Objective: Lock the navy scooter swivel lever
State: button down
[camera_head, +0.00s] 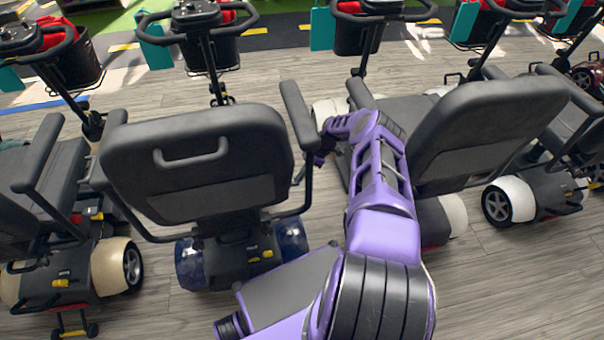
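The navy scooter (292,240) stands left of centre, seen from behind, with glossy dark blue rear fenders and a dark grey seat (200,150). Its seat back hides much of the space below. I cannot make out its swivel lever; small yellow parts (267,254) show on its rear housing. My purple arm reaches forward along the scooter's right side. My gripper (319,160) is at the arm's far end, beside the right armrest (298,115). It is small and partly hidden, so I cannot tell whether it is open or shut, or whether it touches anything.
A scooter with cream fenders (115,262) stands close on the left. Another scooter's tilted seat (490,130) is close right of my arm. More scooters with baskets and teal panels stand ahead. Bare wood-look floor (500,285) is clear at lower right.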

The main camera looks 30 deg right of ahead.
jog(key=shift+s+a+f, duration=0.15)
jog(key=shift+s+f, duration=0.2)
jog(key=shift+f, duration=0.25)
jog(key=shift+r, duration=0.1)
notch_tip(320, 180, up, 11)
jog(key=p, duration=0.2)
jog(key=shift+w, duration=0.3)
